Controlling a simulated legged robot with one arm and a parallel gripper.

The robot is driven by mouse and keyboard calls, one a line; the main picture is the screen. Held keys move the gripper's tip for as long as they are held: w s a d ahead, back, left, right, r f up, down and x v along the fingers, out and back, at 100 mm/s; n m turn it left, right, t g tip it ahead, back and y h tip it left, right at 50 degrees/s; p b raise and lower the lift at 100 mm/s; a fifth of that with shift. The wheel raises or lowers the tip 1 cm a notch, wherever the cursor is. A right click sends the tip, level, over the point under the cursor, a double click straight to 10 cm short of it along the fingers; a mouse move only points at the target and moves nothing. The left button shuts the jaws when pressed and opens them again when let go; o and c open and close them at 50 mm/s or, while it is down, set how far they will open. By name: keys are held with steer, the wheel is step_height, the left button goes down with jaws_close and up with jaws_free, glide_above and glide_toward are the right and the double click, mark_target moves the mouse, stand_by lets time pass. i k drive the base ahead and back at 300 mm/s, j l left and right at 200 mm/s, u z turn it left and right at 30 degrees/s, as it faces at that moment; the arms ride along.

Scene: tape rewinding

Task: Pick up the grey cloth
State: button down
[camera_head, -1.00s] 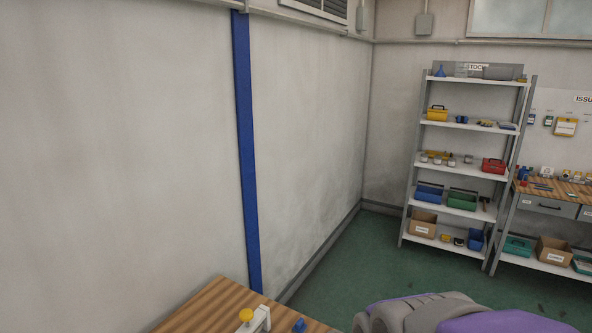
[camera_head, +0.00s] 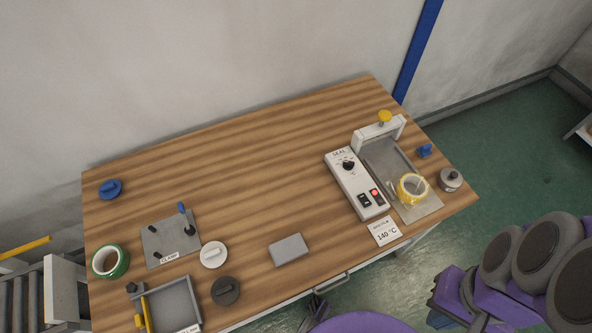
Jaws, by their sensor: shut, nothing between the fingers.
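The grey cloth (camera_head: 289,249) is a small, flat, folded grey rectangle. It lies on the wooden table (camera_head: 260,165) near the front edge, with bare wood around it. Nothing of mine touches it. Purple and grey parts of my own body and arm fill the lower right and the bottom edge. I cannot make out my gripper's fingers among them.
Left are a white disc (camera_head: 214,254), a dark disc (camera_head: 226,291), a pegged plate (camera_head: 170,238), a green tape roll (camera_head: 110,261) and a grey tray (camera_head: 172,305). The table's back middle is clear.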

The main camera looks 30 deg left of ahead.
mark_target(290, 249)
steer(key=u, duration=3.8)
steer(key=z, duration=1.9)
steer(key=k+j+z, duration=0.25)
steer(key=j+z, duration=0.15)
